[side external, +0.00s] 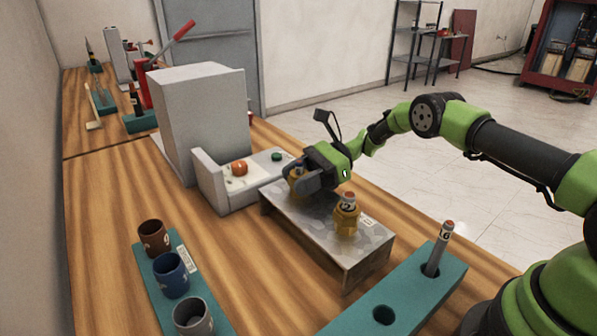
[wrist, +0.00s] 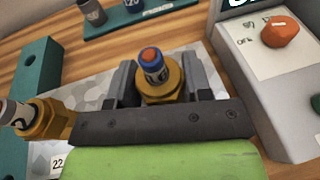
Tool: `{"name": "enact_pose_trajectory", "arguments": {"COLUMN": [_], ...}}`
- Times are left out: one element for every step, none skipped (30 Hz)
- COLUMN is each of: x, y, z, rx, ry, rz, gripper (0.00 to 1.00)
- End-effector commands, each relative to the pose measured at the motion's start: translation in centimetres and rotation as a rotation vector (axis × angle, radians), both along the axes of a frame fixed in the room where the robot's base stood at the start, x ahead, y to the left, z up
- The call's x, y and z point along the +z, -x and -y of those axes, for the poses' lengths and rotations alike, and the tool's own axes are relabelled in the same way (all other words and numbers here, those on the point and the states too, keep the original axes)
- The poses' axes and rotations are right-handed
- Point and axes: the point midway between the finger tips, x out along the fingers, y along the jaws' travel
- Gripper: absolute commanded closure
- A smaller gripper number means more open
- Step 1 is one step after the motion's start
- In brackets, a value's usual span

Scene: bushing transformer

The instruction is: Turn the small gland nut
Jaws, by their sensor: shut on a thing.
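My gripper (side external: 308,183) is at the far end of a low grey metal stand (side external: 362,258). In the wrist view its two dark fingers (wrist: 157,88) are shut on a brass gland nut (wrist: 173,80), one on each side. A grey pin with a blue band and red tip (wrist: 152,62) stands up through this nut. The nut's lower part is hidden by the gripper. A second brass gland nut (side external: 346,219), also with a grey, red-tipped pin in it, stands on the near part of the stand, free of the gripper. It shows at the left in the wrist view (wrist: 45,118).
A grey cabinet (side external: 205,120) with a panel bearing an orange knob (side external: 239,168) and a green button (side external: 277,156) stands close behind the gripper. A teal block (side external: 405,290) holds an upright pin (side external: 440,248). A teal rack holds brown, blue and grey cups (side external: 171,275).

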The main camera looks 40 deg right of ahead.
Motion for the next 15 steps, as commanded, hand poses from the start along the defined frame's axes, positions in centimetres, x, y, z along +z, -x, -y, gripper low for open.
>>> {"name": "enact_pose_trajectory", "arguments": {"x": [-0.09,-0.11,-0.08,-0.13,-0.09,-0.1,-0.08,-0.07,-0.09,-0.05,-0.03,-0.02,-0.02,-0.02,0.0], "y": [-0.06,-0.04,-0.09,-0.09,-0.1,-0.07,-0.07,-0.04,-0.01,-0.01,0.01,0.02,0.03,0.03,0.04], "z": [0.07,0.07,0.06,0.05,0.06,0.05,0.05,0.05,0.05,0.05,0.05,0.04,0.05,0.05,0.06], "rx": [0.027,0.043,0.059,0.071,0.082,0.096,0.105,0.112,0.119,0.123,0.126,0.13,0.13,0.13,0.13], "ry": [0.004,0.005,0.002,0.002,0.001,0.001,0.002,0.002,0.004,0.004,0.003,0.004,0.004,0.004,0.004], "rz": [0.005,0.004,0.005,0.006,0.006,0.005,0.005,0.003,0.002,0.002,0.001,0.002,0.001,0.001,0.001], "gripper": [0.79,0.79,0.79,0.8,0.8,0.8,0.8,0.8,0.8,0.8,0.8,0.79,0.79,0.79,0.79]}}
